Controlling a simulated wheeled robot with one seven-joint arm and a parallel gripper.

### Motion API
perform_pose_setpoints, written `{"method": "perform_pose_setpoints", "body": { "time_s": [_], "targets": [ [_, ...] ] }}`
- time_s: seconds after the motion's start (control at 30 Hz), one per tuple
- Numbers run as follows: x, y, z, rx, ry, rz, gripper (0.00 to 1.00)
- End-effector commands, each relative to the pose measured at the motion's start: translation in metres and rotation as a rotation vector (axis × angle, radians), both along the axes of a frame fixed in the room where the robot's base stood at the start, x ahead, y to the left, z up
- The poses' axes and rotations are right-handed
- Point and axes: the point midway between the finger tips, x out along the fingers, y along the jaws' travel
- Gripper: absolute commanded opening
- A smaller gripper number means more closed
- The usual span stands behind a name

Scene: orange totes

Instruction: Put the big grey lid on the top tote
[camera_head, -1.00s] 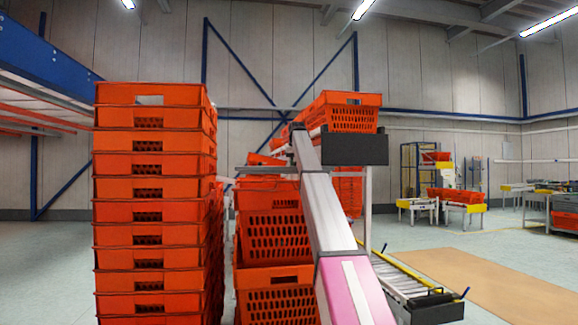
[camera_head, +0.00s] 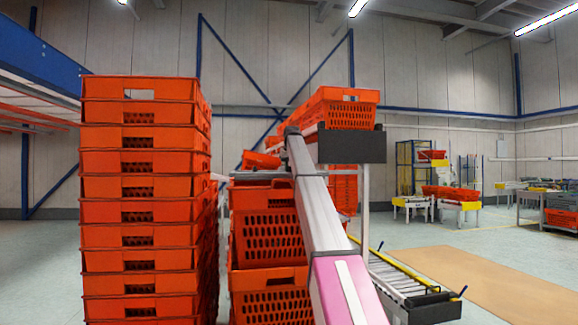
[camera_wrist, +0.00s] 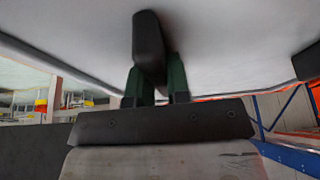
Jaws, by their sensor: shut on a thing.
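The big grey lid (camera_wrist: 230,50) fills the upper part of the wrist view, its flat grey face close above my gripper. My gripper (camera_wrist: 158,82) has its green fingers shut on the lid's dark handle (camera_wrist: 148,42). In the head view my gripper is hidden behind my arm and the totes, and I cannot make out the lid for certain. The top tote (camera_head: 165,89) of the tall orange stack stands at left. A shorter orange stack, with its upper tote (camera_head: 268,222), stands in the middle, partly behind my arm.
Another orange tote (camera_head: 345,108) sits on a dark-ended raised conveyor (camera_head: 352,145) right of my arm. A low roller conveyor (camera_head: 405,285) runs at lower right, beside a tan floor patch (camera_head: 475,290). Blue racking (camera_head: 40,60) stands at left. Open floor lies to the right.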

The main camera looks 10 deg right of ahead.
Motion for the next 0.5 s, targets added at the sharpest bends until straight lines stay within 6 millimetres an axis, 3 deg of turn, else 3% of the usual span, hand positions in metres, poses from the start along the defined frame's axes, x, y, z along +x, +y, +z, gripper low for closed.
{"method": "perform_pose_setpoints", "body": {
  "time_s": [0.5],
  "targets": [
    [-0.001,0.000,-0.034,0.001,-0.001,0.000,0.00]
  ]
}}
